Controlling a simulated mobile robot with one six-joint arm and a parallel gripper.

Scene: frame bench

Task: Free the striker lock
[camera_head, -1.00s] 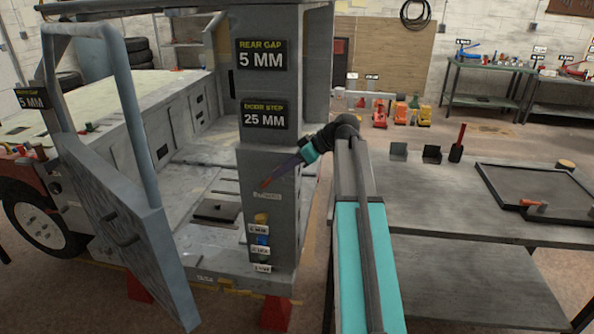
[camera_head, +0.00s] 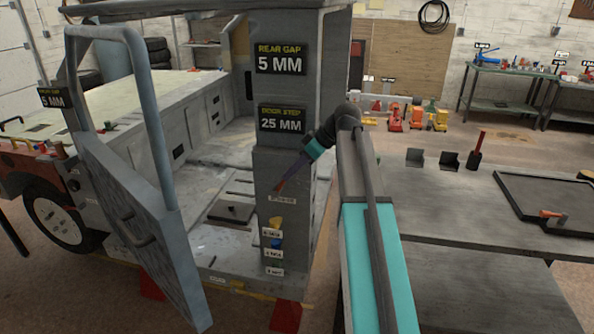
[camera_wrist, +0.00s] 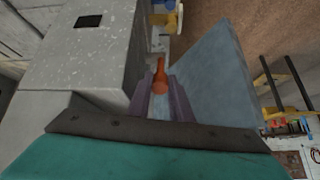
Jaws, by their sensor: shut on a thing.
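The striker lock seems to be the small orange-red lever on the grey pillar (camera_head: 283,165); its label is too small to read. In the wrist view the orange-red lever (camera_wrist: 159,77) stands between my two purple fingers. My gripper (camera_head: 279,187) reaches the pillar from the right and is shut on the lever. In the head view the fingers mostly hide the lever. The grey door (camera_head: 150,232) stands swung open left of the pillar.
A grey bench (camera_head: 440,205) with a dark tray (camera_head: 530,235) is at right. The door's free edge juts toward me.

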